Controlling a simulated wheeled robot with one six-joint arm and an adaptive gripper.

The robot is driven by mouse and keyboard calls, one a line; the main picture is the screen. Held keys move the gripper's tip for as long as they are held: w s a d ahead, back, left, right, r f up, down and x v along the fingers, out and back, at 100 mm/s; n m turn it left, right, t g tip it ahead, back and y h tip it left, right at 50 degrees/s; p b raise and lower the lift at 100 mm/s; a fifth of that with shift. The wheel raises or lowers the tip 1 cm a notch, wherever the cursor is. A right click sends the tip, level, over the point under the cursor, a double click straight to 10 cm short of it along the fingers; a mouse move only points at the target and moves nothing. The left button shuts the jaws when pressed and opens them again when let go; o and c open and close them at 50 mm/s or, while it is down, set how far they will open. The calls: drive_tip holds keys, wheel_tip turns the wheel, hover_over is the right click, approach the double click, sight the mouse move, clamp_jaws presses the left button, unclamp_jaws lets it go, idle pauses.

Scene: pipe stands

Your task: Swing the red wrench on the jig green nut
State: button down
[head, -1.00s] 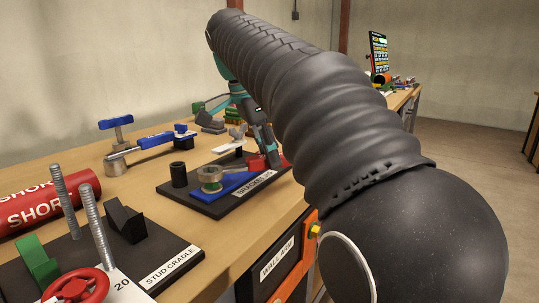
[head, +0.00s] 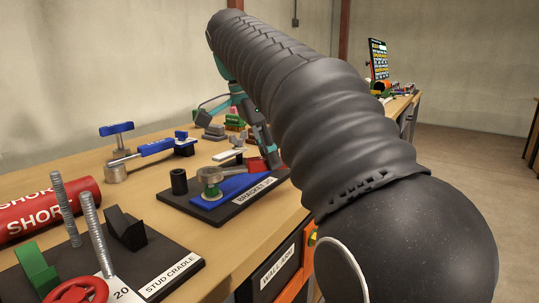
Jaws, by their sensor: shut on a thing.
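The red wrench (head: 258,164) is at the bracket jig, a black plate (head: 232,211) on the bench. Its grey head (head: 209,174) sits over the green nut (head: 211,191), which stands on a blue piece (head: 240,185) of the jig. I cannot tell how fully the head encloses the nut. My gripper (head: 267,150) points down at the red handle end and is shut on it. The fingertips are small and partly hidden in this view. My dark arm hides the area to the right of the jig.
A black socket (head: 179,182) stands on the jig's left. A blue-handled tool (head: 150,149) lies behind. The stud cradle (head: 172,262) with two threaded studs and a red cylinder (head: 40,210) fill the front left. The wall-side orange frame (head: 296,283) is below the bench edge.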

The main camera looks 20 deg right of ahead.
drive_tip(key=shift+r, duration=1.5)
